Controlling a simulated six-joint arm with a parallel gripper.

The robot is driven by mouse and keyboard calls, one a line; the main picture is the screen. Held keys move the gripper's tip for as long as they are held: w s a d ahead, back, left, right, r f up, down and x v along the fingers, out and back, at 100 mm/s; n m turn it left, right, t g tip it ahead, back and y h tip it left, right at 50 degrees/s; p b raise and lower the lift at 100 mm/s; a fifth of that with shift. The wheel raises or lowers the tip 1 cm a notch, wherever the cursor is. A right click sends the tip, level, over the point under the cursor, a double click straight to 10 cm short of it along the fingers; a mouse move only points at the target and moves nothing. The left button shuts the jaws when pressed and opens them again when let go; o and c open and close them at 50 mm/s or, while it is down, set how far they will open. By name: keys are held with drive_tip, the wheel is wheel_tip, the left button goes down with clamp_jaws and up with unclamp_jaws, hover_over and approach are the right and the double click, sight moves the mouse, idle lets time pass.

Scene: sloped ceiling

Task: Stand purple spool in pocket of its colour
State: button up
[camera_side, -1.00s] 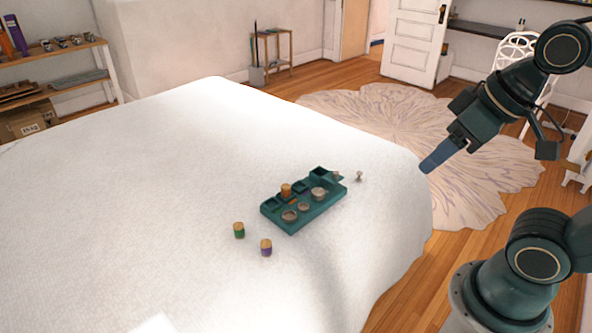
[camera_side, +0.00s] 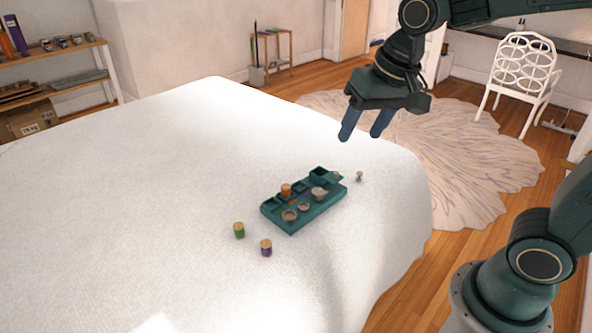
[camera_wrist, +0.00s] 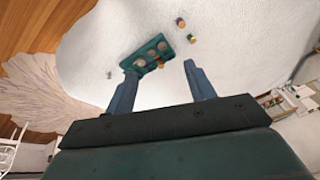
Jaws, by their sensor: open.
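The purple spool (camera_side: 266,248) stands upright on the white bed surface, in front of the tray; it also shows in the wrist view (camera_wrist: 180,22). The teal tray (camera_side: 297,220) lies on the bed and has several pockets. An orange spool (camera_side: 286,190) stands in one of them, and several round greyish pieces sit in others. I cannot make out the pocket colours clearly. The tray also shows in the wrist view (camera_wrist: 134,65). My gripper (camera_side: 360,137) is open and empty, high above and behind the tray, well apart from the spools.
A green-sided spool (camera_side: 239,230) stands left of the purple one. A small grey knob-like piece (camera_side: 359,176) stands just right of the tray. The bed (camera_side: 140,180) is otherwise clear on the left. A white chair (camera_side: 523,72) stands at the back right.

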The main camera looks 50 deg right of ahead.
drive_tip(key=w+a+f+m+g, duration=0.1)
drive_tip(key=w+a+f+m, duration=0.1)
drive_tip(key=w+f, duration=0.35)
drive_tip(key=m+g, duration=0.3)
drive_tip(key=m, duration=0.4)
hover_over(264, 242)
wheel_tip(264, 242, down, 21)
drive_tip(key=shift+r, duration=0.15)
drive_tip(key=shift+f, duration=4.3)
drive_tip(key=shift+f, duration=0.1)
